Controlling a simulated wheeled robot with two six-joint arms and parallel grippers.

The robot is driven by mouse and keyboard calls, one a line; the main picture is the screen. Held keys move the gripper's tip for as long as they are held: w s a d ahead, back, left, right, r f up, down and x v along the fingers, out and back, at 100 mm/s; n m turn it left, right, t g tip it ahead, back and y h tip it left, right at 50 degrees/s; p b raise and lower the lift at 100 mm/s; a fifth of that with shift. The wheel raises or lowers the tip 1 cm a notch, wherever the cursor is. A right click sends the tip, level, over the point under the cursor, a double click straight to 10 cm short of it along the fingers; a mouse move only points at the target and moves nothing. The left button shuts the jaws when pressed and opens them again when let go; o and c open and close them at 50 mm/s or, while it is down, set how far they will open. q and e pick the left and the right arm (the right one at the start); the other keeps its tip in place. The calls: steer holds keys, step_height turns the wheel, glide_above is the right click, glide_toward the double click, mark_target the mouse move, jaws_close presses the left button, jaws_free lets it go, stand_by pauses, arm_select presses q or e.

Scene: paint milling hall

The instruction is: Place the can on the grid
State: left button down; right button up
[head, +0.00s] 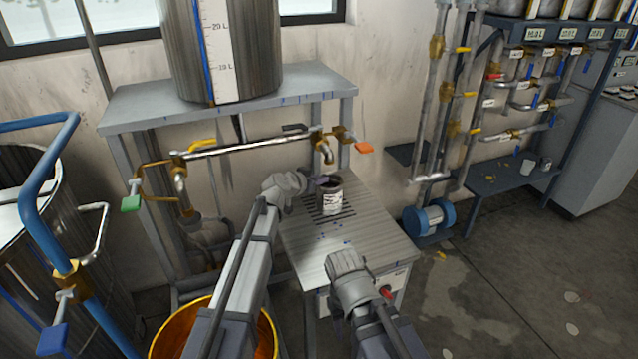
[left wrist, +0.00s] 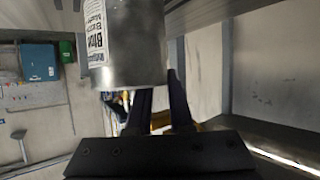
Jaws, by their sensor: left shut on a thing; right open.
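My right gripper (head: 343,258) is open and empty over the front of the bench.
A pipe with an orange-handled valve (head: 362,148) and a green-handled valve (head: 131,201) crosses behind the can. A large graduated tank (head: 180,45) stands on a shelf above. A yellow bucket (head: 268,335) is at lower left. The bench top's right part (head: 375,230) is clear.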

arm_select(q)
steer(key=c, duration=0.8)
jaws_free()
steer(key=shift+p+v, duration=2.55)
steer(key=shift+v, duration=3.45)
steer(key=shift+w+a, duration=0.1)
